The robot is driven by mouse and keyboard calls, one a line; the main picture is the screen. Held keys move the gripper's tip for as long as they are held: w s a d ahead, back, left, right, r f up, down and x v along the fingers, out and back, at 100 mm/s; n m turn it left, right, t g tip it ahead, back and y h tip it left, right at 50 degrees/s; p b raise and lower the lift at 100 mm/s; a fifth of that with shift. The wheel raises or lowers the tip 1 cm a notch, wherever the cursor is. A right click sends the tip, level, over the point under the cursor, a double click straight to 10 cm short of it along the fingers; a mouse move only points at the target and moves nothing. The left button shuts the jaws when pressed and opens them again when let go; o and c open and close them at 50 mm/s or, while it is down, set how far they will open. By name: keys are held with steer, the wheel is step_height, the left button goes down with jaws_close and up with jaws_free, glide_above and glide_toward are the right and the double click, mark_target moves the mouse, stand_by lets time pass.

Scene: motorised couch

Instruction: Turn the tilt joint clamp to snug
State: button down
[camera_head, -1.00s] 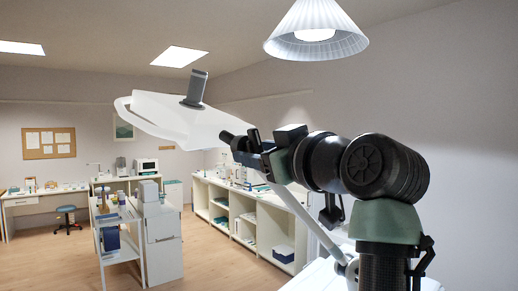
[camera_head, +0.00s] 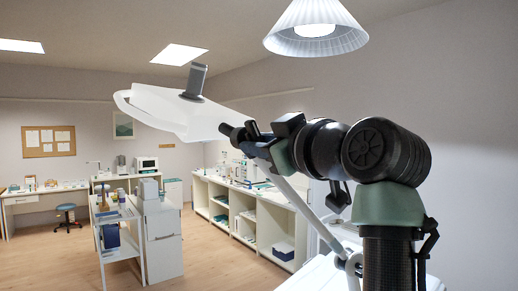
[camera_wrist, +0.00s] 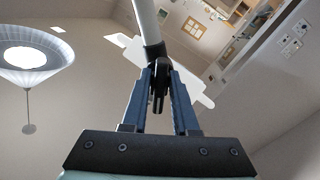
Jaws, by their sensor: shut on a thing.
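The tilt joint clamp (camera_wrist: 158,72) is a small dark piece at the end of a pale pole (camera_wrist: 148,22) in the wrist view. My gripper (camera_wrist: 160,85) is shut on it, with one blue-grey finger on each side. In the head view my gripper (camera_head: 250,137) is at the joint below the white panel-like head (camera_head: 165,110), and a short black knob (camera_head: 227,129) sticks out to its left. A grey handle (camera_head: 195,82) stands on the white head. My fingers partly hide the clamp, and its setting cannot be read.
A pale slanting arm (camera_head: 303,205) runs down from the joint beneath my arm. A conical lamp (camera_head: 316,30) hangs above. White shelving (camera_head: 245,220) and a trolley (camera_head: 122,245) stand farther back, with open floor to the left.

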steer(key=n+b, duration=0.2)
steer(key=n, duration=0.2)
steer(key=shift+d, duration=0.1)
steer(key=shift+r+n+b, duration=0.15)
steer(key=shift+n+b, duration=0.35)
steer(key=shift+n, duration=1)
steer(key=c, duration=0.7)
jaws_free()
